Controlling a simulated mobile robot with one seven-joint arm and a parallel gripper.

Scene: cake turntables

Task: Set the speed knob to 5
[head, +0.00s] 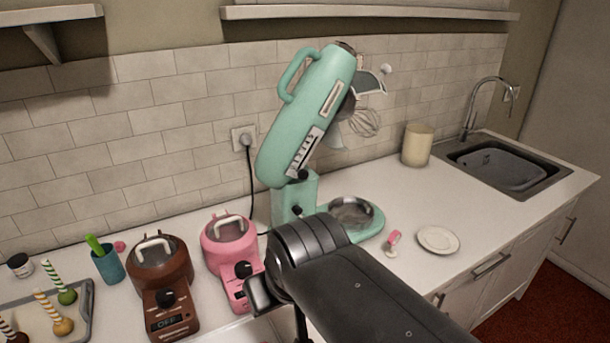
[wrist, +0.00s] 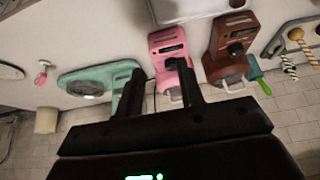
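A mint-green stand mixer (head: 308,110) stands against the tiled wall with its head tilted up. A dark slot with pale marks (head: 305,150) runs along the head's side. A small black knob (head: 302,175) sits at the head's lower end and another (head: 296,210) on the stand. The marks are too small to read, so I cannot tell any speed setting. The mixer also shows in the wrist view (wrist: 95,82), seen from above. My gripper (wrist: 160,68) is open and empty, its fingers apart above the counter near the mixer and pink machine. My arm hides part of the mixer's base in the head view.
A pink machine (head: 229,236) and a brown one (head: 159,266), each with a black knob, stand left of the mixer. A teal cup (head: 107,266) and cake-pop tray (head: 85,310) lie farther left. A plate (head: 438,240), pink-handled tool (head: 393,240), canister (head: 417,146) and sink (head: 510,165) are right.

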